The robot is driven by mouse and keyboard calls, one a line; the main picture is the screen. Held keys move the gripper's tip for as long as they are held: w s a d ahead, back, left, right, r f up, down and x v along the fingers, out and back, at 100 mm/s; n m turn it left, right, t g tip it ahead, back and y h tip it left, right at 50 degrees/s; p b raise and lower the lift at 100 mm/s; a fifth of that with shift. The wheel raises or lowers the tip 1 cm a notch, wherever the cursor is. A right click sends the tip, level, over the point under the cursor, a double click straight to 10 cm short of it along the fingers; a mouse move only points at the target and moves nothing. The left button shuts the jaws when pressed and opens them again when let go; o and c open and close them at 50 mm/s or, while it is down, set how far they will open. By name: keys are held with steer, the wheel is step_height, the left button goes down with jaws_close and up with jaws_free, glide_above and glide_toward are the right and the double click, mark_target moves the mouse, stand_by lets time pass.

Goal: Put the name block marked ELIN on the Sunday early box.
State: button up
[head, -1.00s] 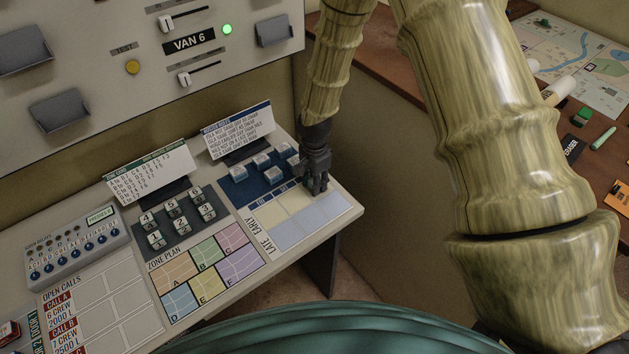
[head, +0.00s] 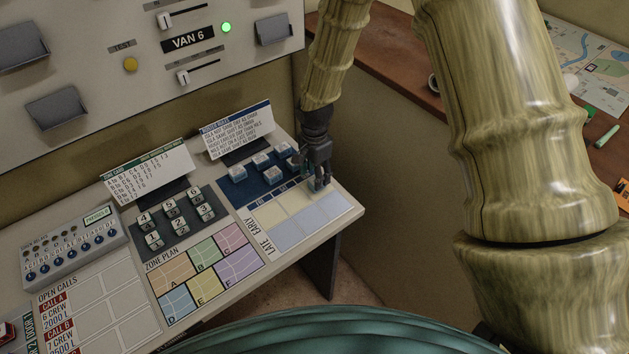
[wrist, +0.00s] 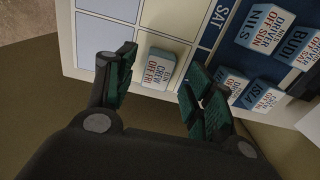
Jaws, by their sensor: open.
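The name block (wrist: 158,68) between my fingers is white and blue; its top name is only partly legible, ending like ELIN, above CREW and OFF FRI. It rests on the end cream box of the roster's early row, the Sunday end past SAT (wrist: 222,12). My gripper (wrist: 160,86) is open, with one finger on each side of the block and visible gaps between. In the head view my gripper (head: 318,184) is low over the right end of the roster grid (head: 290,232), partly hiding the block and its box.
Other name blocks, including NILS (wrist: 264,22), BUDI (wrist: 296,44) and ISLA (wrist: 238,88), stand on the dark blue pad beside the grid. The roster rules card (head: 238,128) stands behind them. The console's right edge is close to my gripper.

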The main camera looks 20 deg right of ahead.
step_height(320, 180, up, 8)
steer(key=b, duration=0.2)
steer(key=shift+r+b, duration=0.15)
steer(key=shift+b, duration=0.2)
